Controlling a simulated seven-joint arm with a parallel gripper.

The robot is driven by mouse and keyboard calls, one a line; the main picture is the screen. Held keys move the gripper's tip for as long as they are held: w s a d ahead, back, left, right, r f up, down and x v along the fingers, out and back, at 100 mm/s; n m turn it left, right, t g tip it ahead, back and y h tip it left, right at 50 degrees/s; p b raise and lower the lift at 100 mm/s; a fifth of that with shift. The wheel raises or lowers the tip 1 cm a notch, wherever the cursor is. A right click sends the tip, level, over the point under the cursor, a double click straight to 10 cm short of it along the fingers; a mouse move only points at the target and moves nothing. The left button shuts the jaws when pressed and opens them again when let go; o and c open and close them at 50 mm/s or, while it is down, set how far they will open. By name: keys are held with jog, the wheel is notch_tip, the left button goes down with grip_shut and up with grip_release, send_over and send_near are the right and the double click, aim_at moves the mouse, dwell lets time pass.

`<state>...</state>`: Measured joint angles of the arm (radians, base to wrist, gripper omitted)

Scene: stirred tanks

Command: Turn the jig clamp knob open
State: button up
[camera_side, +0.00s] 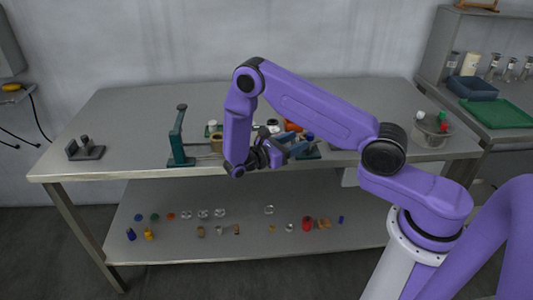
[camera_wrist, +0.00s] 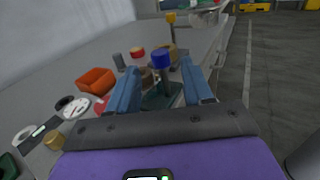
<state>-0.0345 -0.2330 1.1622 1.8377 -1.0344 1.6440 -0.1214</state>
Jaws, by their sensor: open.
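A blue knob (camera_wrist: 161,59) tops a dark post on a dark green base (camera_wrist: 160,99); it looks like the jig clamp. In the side view the blue knob (camera_side: 309,136) is small, right of my gripper on the table. My gripper (camera_side: 293,146) is open, lying roughly level and pointing right toward the clamp. In the wrist view my gripper (camera_wrist: 159,68) has its two blue fingers on either side of the knob's line of sight, with nothing held. I cannot tell how far the knob is beyond the fingertips. My arm hides part of the table.
An orange bin (camera_wrist: 96,81) stands left of the clamp in the wrist view, with small discs nearby. A teal stand (camera_side: 178,140) and a grey fixture (camera_side: 85,149) stand on the left. The table's front left is clear.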

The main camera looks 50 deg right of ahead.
jog(key=v, duration=1.1)
jog(key=shift+s, duration=0.1)
jog(key=n+t, duration=0.6)
jog(key=t, duration=0.3)
send_near(309, 137)
jog(key=x, duration=1.1)
jog(key=shift+d, duration=0.15)
jog(key=c, duration=0.9)
